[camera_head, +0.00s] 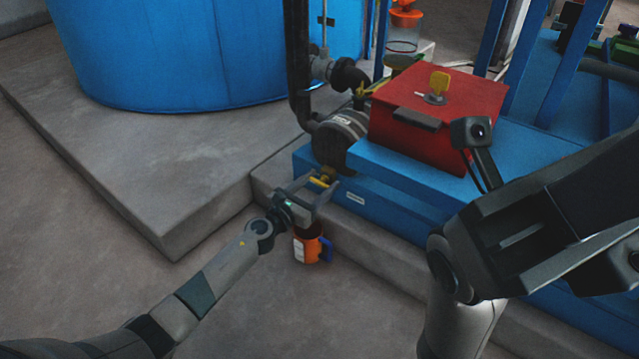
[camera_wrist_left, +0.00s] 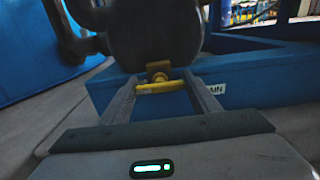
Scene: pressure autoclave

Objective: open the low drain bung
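The low drain bung (camera_head: 322,181) is a small brass-coloured plug with a yellow bar handle. It sits low on the dark round housing (camera_head: 341,137), above the blue base. In the left wrist view the yellow handle (camera_wrist_left: 160,87) lies crosswise in front of the brass plug (camera_wrist_left: 158,71). My left gripper (camera_head: 321,184) is open, with one finger on each side of the handle. The gaps at the fingers are small, and I cannot tell whether they touch it. My right arm fills the right side of the head view; its finger state is unclear.
A concrete step and a blue tank (camera_head: 200,55) are at left.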

